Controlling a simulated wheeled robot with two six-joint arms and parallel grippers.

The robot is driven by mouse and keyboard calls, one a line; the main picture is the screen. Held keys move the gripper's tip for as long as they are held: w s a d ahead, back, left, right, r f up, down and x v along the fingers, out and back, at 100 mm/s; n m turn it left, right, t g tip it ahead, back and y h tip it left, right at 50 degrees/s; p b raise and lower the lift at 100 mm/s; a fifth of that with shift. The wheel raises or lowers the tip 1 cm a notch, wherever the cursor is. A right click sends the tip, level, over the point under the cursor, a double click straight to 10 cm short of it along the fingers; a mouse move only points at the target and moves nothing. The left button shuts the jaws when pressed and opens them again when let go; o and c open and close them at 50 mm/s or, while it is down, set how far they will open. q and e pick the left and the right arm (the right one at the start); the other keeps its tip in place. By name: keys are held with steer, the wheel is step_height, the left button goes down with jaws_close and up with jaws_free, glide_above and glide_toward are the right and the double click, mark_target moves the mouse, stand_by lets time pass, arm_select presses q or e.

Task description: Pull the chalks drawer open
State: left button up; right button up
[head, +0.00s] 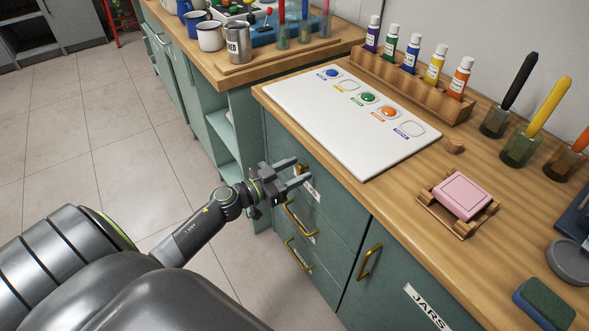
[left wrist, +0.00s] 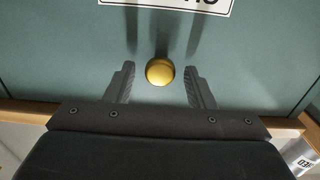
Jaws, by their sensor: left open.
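A green cabinet under the worktop has a stack of drawers on its left side. My left gripper (head: 291,172) is at the top drawer (head: 333,199), which looks shut. In the left wrist view the open gripper (left wrist: 160,80) has one finger on each side of a round brass knob (left wrist: 160,71), with a gap on both sides. A white label (left wrist: 190,3) on the drawer front is cut off at the top of that view, and I cannot read its word. In the head view the gripper partly hides the knob and label. My right gripper is not in view.
Lower drawers have brass bar handles (head: 300,218), and a door marked JARS (head: 425,305) is to the right. The worktop (head: 400,205) holds a white board (head: 340,135), a paint bottle rack (head: 400,80) and a pink block on a wooden stand (head: 427,203). The tiled floor at left is clear.

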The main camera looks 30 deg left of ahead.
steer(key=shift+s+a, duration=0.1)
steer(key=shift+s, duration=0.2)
arm_select(q)
steer(key=shift+c, duration=0.9)
jaws_close()
